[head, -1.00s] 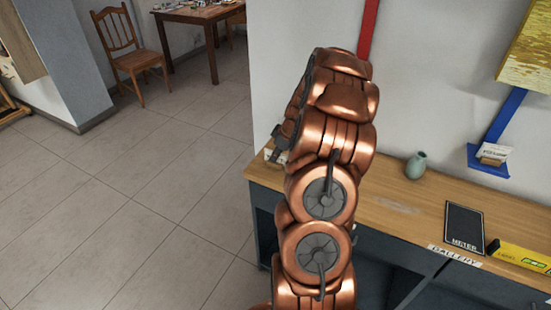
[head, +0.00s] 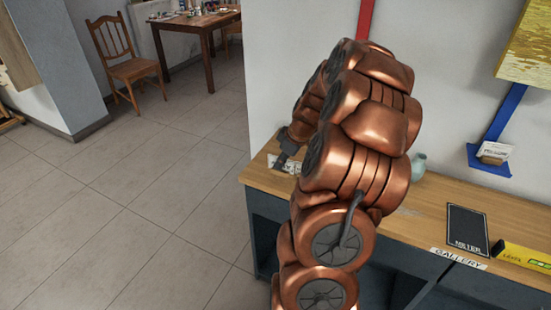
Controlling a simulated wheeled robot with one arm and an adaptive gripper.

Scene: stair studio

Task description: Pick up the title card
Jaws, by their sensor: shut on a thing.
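A white card with dark print, which looks like the title card (head: 272,160), is at the left end of the wooden counter, partly hidden behind my dark fingers. My gripper (head: 283,161) is small in view at the end of my copper arm and is shut on this card. White shows on both sides of the fingers. I cannot tell whether the card touches the counter or is just above it. Another white card (head: 497,149) stands on a small blue ledge on the right wall.
The wooden counter (head: 410,222) also holds a grey-green vase (head: 418,166) behind my arm, a black METER panel (head: 467,230), a GALLERY label (head: 458,259) and a yellow LEVEL box (head: 522,257). Open tiled floor lies left, with a chair (head: 130,68) and table (head: 190,23) behind.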

